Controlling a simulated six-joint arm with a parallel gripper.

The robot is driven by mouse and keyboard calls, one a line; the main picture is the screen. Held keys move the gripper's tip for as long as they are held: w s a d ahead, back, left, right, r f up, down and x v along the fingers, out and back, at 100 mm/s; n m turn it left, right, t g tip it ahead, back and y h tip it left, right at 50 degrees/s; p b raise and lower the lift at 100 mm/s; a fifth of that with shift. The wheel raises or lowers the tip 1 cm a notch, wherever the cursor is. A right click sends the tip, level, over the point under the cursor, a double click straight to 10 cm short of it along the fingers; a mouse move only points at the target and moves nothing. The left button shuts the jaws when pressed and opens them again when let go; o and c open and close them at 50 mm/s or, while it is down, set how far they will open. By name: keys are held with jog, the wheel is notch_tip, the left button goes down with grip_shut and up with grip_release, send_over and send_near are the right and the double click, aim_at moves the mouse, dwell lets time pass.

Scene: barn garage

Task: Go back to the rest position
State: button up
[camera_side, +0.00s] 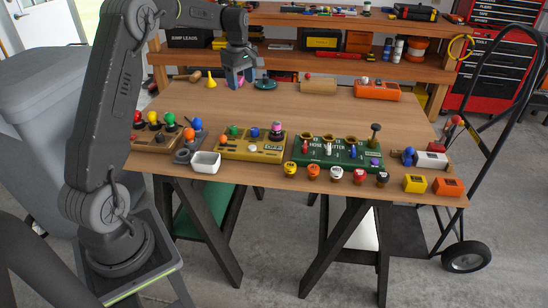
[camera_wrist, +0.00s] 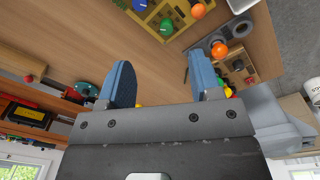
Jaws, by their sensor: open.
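My gripper (camera_side: 239,78) is over the far left part of the wooden table (camera_side: 300,98) in the side view. It points down, with blue fingers on either side. In the wrist view my gripper (camera_wrist: 162,85) shows its two blue fingers spread apart, with bare tabletop between them. A small pink thing shows at the fingers in the side view; I cannot tell whether it lies between or behind them. A dark teal round piece (camera_side: 265,84) lies just right of the gripper. A yellow cone-shaped piece (camera_side: 211,79) stands to its left.
A yellow board (camera_side: 250,148), a green board (camera_side: 330,152) and a white tray (camera_side: 205,162) sit along the near side. Several small jars line the front edge. An orange block (camera_side: 377,91) is at the back right. A shelf (camera_side: 290,55) stands behind the table. The table's middle is clear.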

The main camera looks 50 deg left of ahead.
jog(key=s+d+r+m+t, duration=0.1)
jog(key=s+d+r+m, duration=0.35)
jog(key=d, duration=0.55)
jog(key=s+d+r+m+t, duration=0.1)
jog(key=s+d+r+m, duration=0.35)
jog(key=d, duration=0.45)
jog(key=s+d+f+m+t, duration=0.3)
jog(key=s+d+m, duration=0.8)
jog(key=s, duration=0.5)
jog(key=shift+d, duration=0.6)
jog(key=shift+w, duration=0.1)
